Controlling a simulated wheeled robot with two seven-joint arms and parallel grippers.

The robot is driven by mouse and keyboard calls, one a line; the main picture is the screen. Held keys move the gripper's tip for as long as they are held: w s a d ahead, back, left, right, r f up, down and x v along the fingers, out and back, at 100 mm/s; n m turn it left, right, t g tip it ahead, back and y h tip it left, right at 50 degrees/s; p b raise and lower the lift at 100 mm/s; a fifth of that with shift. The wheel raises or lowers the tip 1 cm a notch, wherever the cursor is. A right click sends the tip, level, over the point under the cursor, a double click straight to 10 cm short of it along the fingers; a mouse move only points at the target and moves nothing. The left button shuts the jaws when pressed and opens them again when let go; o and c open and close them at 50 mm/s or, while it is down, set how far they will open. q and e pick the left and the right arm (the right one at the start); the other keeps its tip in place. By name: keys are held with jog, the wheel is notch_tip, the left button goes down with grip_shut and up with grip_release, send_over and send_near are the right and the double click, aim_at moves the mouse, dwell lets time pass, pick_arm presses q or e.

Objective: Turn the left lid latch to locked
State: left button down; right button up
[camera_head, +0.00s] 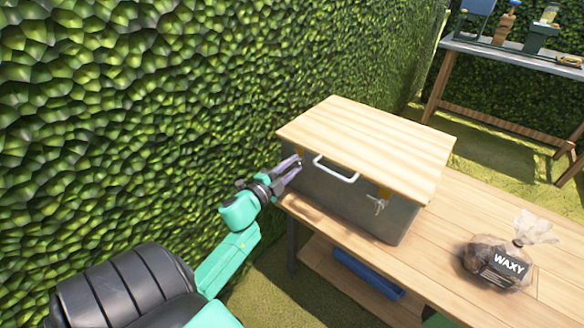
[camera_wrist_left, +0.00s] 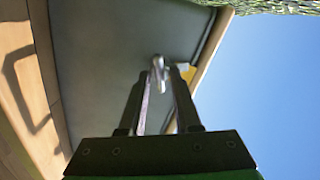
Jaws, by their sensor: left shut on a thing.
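A grey box (camera_head: 345,203) with a pale wooden lid (camera_head: 370,140) stands on the wooden table, lid down. The left lid latch (camera_wrist_left: 157,66) is a small metal piece on the box's front; in the head view my left gripper mostly hides it. My left gripper (camera_head: 298,164) is shut on the left latch at the box's front left corner; in the left wrist view its fingertips (camera_wrist_left: 168,72) sit around it. The right latch (camera_head: 377,204) hangs on a brass plate on the front. A white handle (camera_head: 335,170) lies between them. My right gripper is not in view.
A bag marked WAXY (camera_head: 497,265) sits on the table (camera_head: 440,240) right of the box. A blue item (camera_head: 367,274) lies on the lower shelf. A hedge (camera_head: 150,110) stands close on the left. A second bench (camera_head: 500,55) with tools is at the back right.

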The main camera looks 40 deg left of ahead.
pick_arm(q)
jog(key=shift+f+m+b, duration=0.2)
jog(key=shift+m+b, duration=0.4)
jog(key=shift+m, duration=1.6)
jog(key=c, duration=0.6)
grip_release()
jog(key=s, duration=1.4)
jog(key=shift+s+d+r+b, duration=0.1)
jog(key=shift+s+d+b, duration=0.1)
jog(key=shift+s+b, duration=0.1)
